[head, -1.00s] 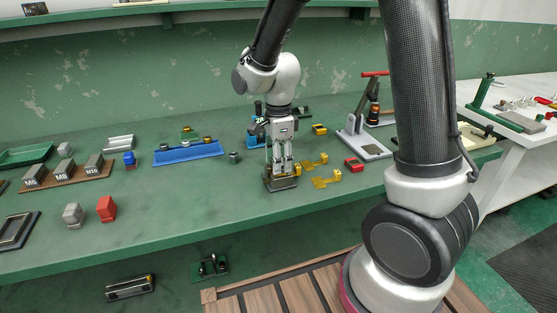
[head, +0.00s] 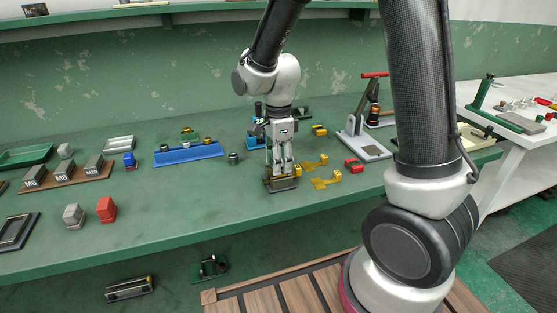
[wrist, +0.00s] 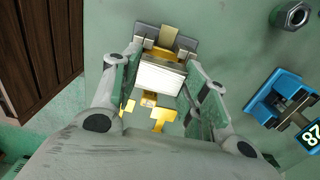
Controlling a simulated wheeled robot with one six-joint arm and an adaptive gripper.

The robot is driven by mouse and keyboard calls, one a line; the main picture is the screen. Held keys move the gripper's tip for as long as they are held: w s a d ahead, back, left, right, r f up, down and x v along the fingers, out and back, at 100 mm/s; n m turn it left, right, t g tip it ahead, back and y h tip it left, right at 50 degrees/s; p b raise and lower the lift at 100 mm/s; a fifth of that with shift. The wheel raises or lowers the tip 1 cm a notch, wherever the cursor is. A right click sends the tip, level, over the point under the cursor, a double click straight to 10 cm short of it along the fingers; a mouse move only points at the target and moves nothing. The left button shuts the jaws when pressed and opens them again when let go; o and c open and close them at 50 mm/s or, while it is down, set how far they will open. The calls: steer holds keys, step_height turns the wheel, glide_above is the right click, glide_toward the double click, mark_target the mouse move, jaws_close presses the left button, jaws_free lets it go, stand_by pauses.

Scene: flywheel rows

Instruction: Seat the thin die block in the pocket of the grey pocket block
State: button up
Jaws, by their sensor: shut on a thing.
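My gripper (head: 282,168) points straight down over the grey pocket block (head: 283,186) near the front of the green bench. In the wrist view, my gripper (wrist: 163,52) is shut on a bright, pale-topped piece that I take to be the thin die block (wrist: 160,77). The grey pocket block (wrist: 182,43) shows just beyond the fingertips, with yellow areas on and beside it. The fingers and the held piece cover most of the pocket. I cannot tell whether the die block is inside it or just above it.
Yellow flat pieces (head: 325,182) lie close to the right, with a red piece (head: 354,165) beyond. A blue tray (head: 188,153) and a hex nut (head: 233,158) stand to the left. A lever press (head: 362,148) stands further right.

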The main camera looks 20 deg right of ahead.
steer(key=shift+f, duration=0.6)
steer(key=o, duration=1.3)
step_height(320, 180, up, 12)
